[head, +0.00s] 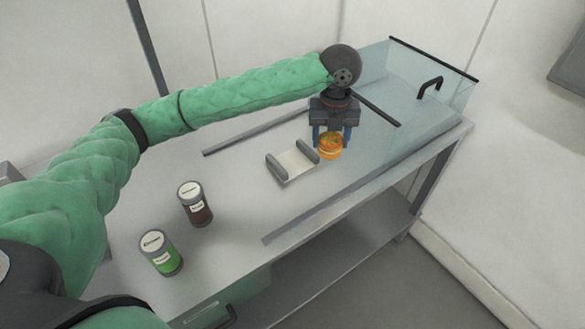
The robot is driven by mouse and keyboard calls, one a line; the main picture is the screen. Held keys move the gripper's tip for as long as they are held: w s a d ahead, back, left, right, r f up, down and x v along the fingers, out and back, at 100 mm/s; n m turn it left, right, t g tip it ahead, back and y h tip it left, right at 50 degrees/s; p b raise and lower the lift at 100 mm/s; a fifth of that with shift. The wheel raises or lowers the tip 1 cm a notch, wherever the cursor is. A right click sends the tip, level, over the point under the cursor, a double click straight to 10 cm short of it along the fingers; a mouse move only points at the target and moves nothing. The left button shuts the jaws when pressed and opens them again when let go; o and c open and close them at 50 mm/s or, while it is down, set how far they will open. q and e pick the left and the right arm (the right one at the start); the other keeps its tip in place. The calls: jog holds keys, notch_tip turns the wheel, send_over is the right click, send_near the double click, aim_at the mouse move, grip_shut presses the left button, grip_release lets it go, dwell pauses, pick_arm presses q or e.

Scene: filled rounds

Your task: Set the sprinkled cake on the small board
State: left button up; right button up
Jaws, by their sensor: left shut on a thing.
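The cake (329,147) is small, round and orange, with marks on top too small to make out. My left gripper (332,136) points down and is shut on it, with blue fingers on either side. The cake is to the right of the small board (294,163), a pale plate with a grey raised bar at each of two opposite ends. Nothing lies on the board. I cannot tell whether the cake touches the table or hangs just above it. My right gripper is not in view.
A jar with brown contents (195,204) and a jar with green contents (161,253) stand at the table's left front. A clear glass panel with a black handle (430,87) is at the right. The grey table (240,185) is bare between jars and board.

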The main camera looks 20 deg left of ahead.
pick_arm(q)
jog(key=shift+a+f, duration=0.1)
jog(key=shift+f, duration=0.15)
jog(key=shift+w+a+f, duration=0.1)
jog(key=shift+a+f, duration=0.05)
jog(key=shift+a, duration=0.1)
jog(key=w+a+f+p, duration=0.1)
jog(key=a+f, duration=0.1)
jog(key=a, duration=0.1)
jog(key=w+a+f+p, duration=0.1)
jog(key=a+f+p, duration=0.1)
jog(key=a, duration=0.1)
jog(key=w+a+f+p, duration=0.1)
jog(key=a+f, duration=0.1)
jog(key=a, duration=0.2)
jog(key=shift+w+a+f+p, duration=0.1)
jog(key=shift+w+f+p, duration=0.05)
jog(key=shift+w+p, duration=0.2)
jog(key=shift+f+p, duration=0.6)
jog(key=shift+f, duration=0.4)
jog(key=shift+f+p, duration=0.45)
jog(key=shift+f, duration=0.7)
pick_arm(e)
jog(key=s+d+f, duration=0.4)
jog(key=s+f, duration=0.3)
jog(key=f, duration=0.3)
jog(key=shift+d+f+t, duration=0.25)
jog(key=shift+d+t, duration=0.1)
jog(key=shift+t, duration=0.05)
